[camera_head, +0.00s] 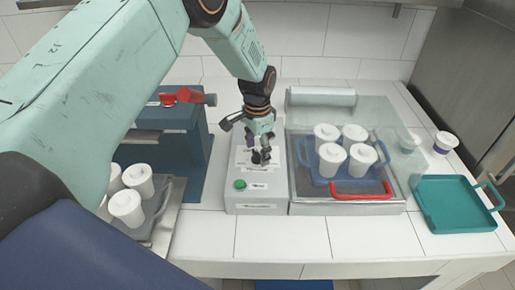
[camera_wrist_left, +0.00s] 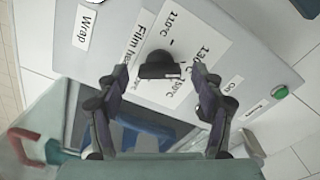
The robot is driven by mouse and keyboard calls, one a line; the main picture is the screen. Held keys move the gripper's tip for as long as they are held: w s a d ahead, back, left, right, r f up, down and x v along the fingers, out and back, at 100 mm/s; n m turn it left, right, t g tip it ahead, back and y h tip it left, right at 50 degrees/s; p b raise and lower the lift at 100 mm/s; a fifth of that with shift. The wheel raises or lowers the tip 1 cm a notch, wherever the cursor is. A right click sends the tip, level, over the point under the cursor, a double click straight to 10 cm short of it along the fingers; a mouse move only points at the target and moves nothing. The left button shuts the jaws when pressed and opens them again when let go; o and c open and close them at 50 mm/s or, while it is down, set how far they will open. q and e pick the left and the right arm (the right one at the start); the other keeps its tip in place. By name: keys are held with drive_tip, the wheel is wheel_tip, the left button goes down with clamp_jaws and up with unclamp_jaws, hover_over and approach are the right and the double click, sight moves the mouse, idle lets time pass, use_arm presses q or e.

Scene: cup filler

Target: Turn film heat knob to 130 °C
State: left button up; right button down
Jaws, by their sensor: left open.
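The film heat knob (camera_wrist_left: 160,65) is a black knob on a white dial sheet (camera_wrist_left: 205,38) printed with 110 °C, 130 °C and 150 °C marks. I cannot tell which mark it points to. The sheet is on the sloped top of a grey control box (camera_head: 257,200). My left gripper (camera_head: 260,156) is above the box, pointing down. In the left wrist view the left gripper (camera_wrist_left: 157,82) is open, with one finger on each side of the knob, and grips nothing. In the head view the gripper mostly hides the knob. My right gripper is not in view.
A green button (camera_head: 240,184) is at the box's front left. Right of the box is a clear-covered sealing machine with a red handle (camera_head: 361,196) and several white cups (camera_head: 332,158). A blue machine (camera_head: 188,130) stands left. A teal tray (camera_head: 455,215) lies far right.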

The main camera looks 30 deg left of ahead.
sight(257, 152)
use_arm(q)
wheel_tip(257, 152, up, 12)
idle(0.6)
idle(0.5)
